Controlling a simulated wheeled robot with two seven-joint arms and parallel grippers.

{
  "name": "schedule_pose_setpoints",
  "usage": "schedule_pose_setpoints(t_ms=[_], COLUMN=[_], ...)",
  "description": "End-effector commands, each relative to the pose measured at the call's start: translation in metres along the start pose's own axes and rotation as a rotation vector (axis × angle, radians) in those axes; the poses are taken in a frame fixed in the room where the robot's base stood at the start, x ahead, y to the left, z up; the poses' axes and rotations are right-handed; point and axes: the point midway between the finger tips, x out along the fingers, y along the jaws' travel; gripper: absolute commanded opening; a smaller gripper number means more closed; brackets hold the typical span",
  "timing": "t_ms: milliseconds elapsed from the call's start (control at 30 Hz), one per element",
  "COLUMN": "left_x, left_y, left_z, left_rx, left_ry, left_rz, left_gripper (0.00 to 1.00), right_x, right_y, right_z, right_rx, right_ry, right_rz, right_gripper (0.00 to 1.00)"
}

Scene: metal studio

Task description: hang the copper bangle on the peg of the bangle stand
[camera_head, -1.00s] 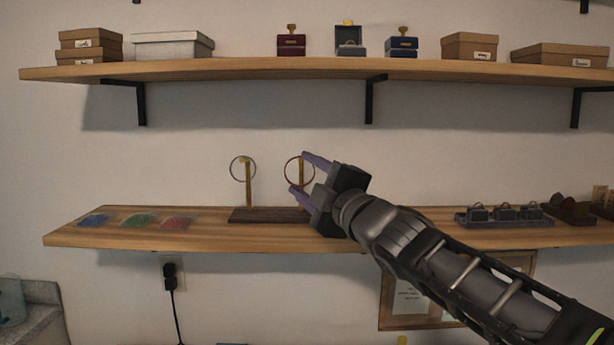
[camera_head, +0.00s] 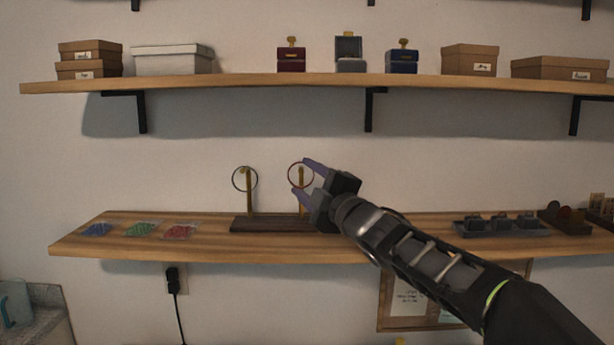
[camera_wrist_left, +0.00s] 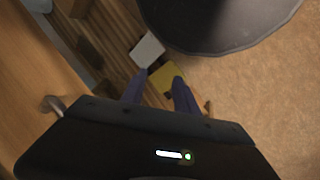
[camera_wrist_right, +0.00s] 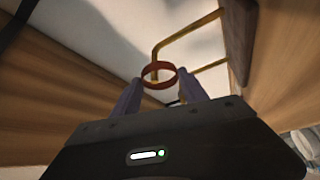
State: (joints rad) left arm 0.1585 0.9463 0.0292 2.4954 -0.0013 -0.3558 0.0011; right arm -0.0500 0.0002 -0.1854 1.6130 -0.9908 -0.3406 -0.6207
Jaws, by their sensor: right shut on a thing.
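The copper bangle (camera_head: 290,181) is a thin reddish ring at the right post of the bangle stand. My right gripper (camera_head: 298,177) is shut on it; the fingers come from the right. In the right wrist view the bangle (camera_wrist_right: 160,65) sits upright between the fingertips, and the bent brass peg (camera_wrist_right: 156,52) lines up with its opening. I cannot tell whether the ring is around the peg. The bangle stand (camera_head: 270,223) has a dark base and two brass posts. A grey bangle (camera_head: 235,185) hangs on the left one. My left gripper (camera_wrist_left: 158,78) is open, seen only in its wrist view.
The stand is on a wooden shelf (camera_head: 110,243). Bead packets (camera_head: 140,229) lie to its left, a dark tray (camera_head: 500,231) to its right. An upper shelf (camera_head: 250,86) carries boxes. The shelf between packets and stand is clear.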

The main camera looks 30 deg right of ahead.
Motion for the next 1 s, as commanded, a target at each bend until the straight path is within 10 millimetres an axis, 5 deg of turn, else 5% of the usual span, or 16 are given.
schedule_pose_setpoints(t_ms=[267, 767, 800, 1000], left_x=[-0.014, -0.005, -0.005, -0.005], left_y=[0.005, 0.002, 0.002, 0.002], left_z=[0.0, 0.0, 0.0, 0.0], left_rx=[0.0, 0.0, 0.0, 0.0], left_ry=[-0.001, 0.0, 0.0, 0.0], left_rz=[0.0, 0.0, 0.0, 0.0], left_gripper=[0.36, 0.36, 0.36, 0.36], right_x=[0.017, 0.016, 0.016, 0.016], right_y=[0.001, -0.008, -0.008, -0.008], right_z=[0.011, 0.013, 0.013, 0.013], right_rx=[-0.001, 0.0, 0.0, -0.001], right_ry=[0.0, 0.001, 0.001, 0.001], right_rz=[0.0, 0.001, 0.001, 0.001], right_gripper=[0.12, 0.12, 0.53, 0.7])
